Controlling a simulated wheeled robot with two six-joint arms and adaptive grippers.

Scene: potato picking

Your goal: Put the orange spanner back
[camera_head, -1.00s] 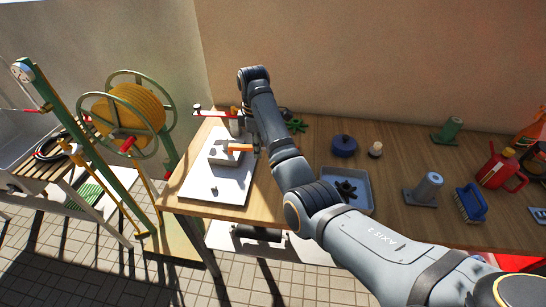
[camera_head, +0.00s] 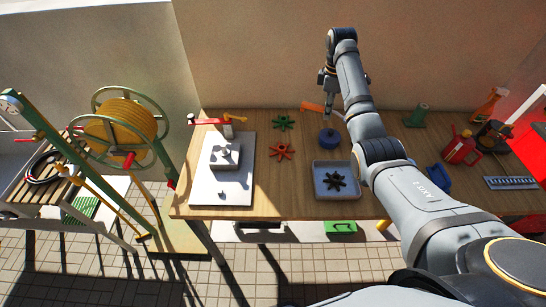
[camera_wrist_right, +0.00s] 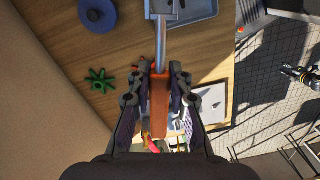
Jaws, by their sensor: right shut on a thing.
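The orange spanner (camera_wrist_right: 159,95) is between the fingers of my right gripper (camera_wrist_right: 160,90) in the right wrist view. Its orange handle is gripped and its grey shaft points up in that picture. In the head view the orange part (camera_head: 311,107) sticks out left of my right gripper (camera_head: 328,110), against the wall at the table's back edge. The spanner is held above the table. A dark jointed thing at the right edge of the wrist view may be my left gripper (camera_wrist_right: 298,75); it is too small to tell its state.
A white board (camera_head: 208,190) with a grey block (camera_head: 225,152) lies at the table's left. A green star knob (camera_head: 283,122), a red star knob (camera_head: 281,151), a blue round part (camera_head: 329,139) and a grey-blue tray (camera_head: 337,194) stand nearby. Bare wood (camera_head: 270,185) shows between board and tray.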

